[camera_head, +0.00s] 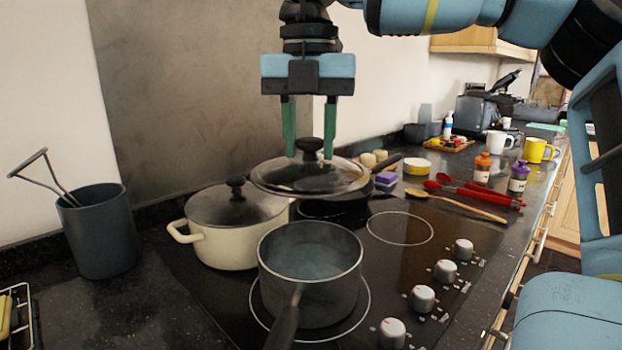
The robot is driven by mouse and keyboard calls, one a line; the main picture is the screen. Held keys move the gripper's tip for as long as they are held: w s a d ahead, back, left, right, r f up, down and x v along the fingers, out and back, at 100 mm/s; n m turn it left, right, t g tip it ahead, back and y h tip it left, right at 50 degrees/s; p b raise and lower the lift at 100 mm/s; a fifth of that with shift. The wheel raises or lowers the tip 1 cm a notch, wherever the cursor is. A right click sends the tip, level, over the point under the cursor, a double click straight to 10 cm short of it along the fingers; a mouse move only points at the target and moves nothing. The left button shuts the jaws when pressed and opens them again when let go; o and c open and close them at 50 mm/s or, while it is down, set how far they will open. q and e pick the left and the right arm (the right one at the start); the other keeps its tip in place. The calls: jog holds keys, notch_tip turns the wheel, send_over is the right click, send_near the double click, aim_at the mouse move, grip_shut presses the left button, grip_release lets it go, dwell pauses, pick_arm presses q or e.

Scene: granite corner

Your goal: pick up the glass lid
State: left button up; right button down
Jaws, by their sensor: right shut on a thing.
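The glass lid (275,181) has a metal rim and a black knob, and hangs roughly level above the cooktop, between the cream pot and the dark pan behind. My right gripper (310,157) points down with its green fingers at the lid's knob, shut on it. The lid covers part of the dark pan (345,213) behind. A second glass lid (215,205) with a black knob sits on the cream pot (228,247) to the left. My left gripper is not in view.
An open grey saucepan (310,290) stands in front on the cooktop (400,265), its handle toward me. Control knobs (422,298) line the right. A wooden spoon (455,205) and red tongs (475,190) lie beyond. A dark utensil holder (98,232) stands left. The right burner is bare.

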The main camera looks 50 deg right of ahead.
aim_at(310, 139)
jog(key=shift+r+p, duration=0.35)
jog(key=shift+r, duration=2.4)
